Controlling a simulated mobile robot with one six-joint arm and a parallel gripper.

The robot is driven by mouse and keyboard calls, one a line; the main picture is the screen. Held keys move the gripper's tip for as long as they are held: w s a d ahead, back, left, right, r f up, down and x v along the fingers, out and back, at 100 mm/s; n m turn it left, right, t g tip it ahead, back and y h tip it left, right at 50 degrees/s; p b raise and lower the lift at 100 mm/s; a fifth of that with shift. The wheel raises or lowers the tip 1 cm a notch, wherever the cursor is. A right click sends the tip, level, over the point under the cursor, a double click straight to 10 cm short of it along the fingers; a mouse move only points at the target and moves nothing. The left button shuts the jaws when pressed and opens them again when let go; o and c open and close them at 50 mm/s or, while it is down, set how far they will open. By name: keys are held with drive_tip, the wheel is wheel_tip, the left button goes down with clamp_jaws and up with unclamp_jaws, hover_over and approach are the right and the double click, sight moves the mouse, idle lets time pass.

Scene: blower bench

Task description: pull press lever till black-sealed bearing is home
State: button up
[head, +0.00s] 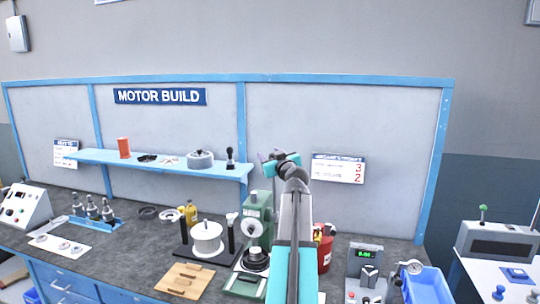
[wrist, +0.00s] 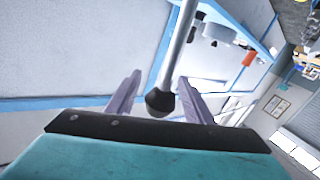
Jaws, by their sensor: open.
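The green bearing press (head: 258,212) stands on the bench just left of my arm. A dark round part (head: 256,259) sits on its base; I cannot tell whether a black-sealed bearing is in it or how far in it sits. My gripper (head: 268,156) is raised above the press, in front of the back panel. In the wrist view, the press lever is a grey rod (wrist: 183,45) ending in a black knob (wrist: 160,103). The knob lies between the fingers of my open gripper (wrist: 159,98), with gaps on both sides. The lever is not clear in the head view.
A white drum on a dark stand (head: 206,236) and a wooden block tray (head: 185,281) are left of the press. A red can (head: 324,247), a unit with a green display (head: 365,262) and a blue bin (head: 428,287) are right. A shelf (head: 150,161) crosses the back panel.

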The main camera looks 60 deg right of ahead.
clamp_jaws()
